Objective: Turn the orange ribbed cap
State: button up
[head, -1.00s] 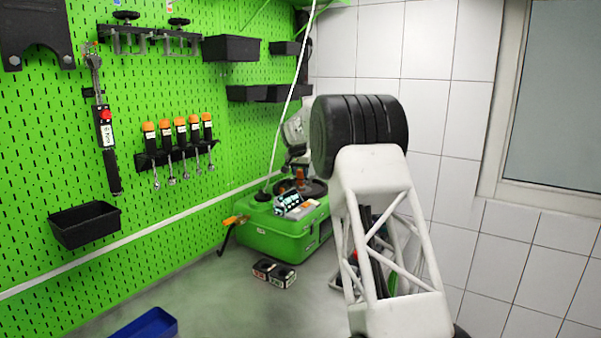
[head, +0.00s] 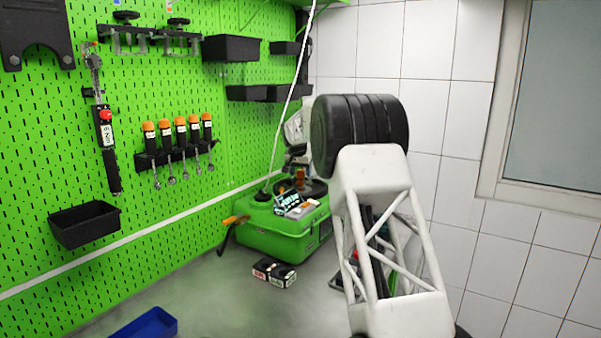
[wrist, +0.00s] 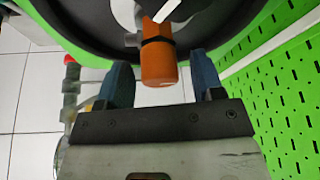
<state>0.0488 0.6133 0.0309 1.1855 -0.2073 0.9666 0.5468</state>
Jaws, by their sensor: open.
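The orange ribbed cap (wrist: 158,62) is in the upper middle of the wrist view, with a black band around it near its top end. In the head view it is a small orange shape (head: 300,174) on top of the green pump case (head: 262,240). My gripper (wrist: 161,74) is open, with one blue finger on each side of the cap. A gap shows between each finger and the cap in the wrist view. I cannot tell the depth of the fingers along the cap. In the head view my fingers are too small to make out.
A round black rim (wrist: 85,42) curves behind the cap. A green pegboard (head: 60,170) with hanging tools stands on the left, and a tiled wall (head: 440,180) on the right.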

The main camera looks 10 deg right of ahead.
jog(key=v, duration=0.7)
jog(key=shift+r, duration=0.35)
jog(key=shift+s, duration=0.2)
jog(key=s+a+r+n, duration=0.1)
jog(key=s+r, duration=0.1)
jog(key=s, duration=1.1)
jog(key=s+a+r+n+y, duration=0.1)
jog(key=s+a+r, duration=0.1)
jog(key=s, duration=1)
jog(key=s+a+r+n, duration=0.1)
jog(key=s+r, duration=0.1)
jog(key=s, duration=1.1)
jog(key=s+a+f+n, duration=0.1)
jog(key=s+f, duration=0.4)
jog(key=s, duration=0.8)
jog(key=s+f+g, duration=0.1)
jog(key=s+f, duration=0.4)
jog(key=s, duration=0.9)
jog(key=s+a+f+n+y, duration=0.1)
jog(key=s+f, duration=0.4)
jog(key=s, duration=0.8)
jog(key=shift+s+a+f+n, duration=0.3)
jog(key=shift+s+a+f, duration=0.05)
jog(key=shift+f, duration=0.05)
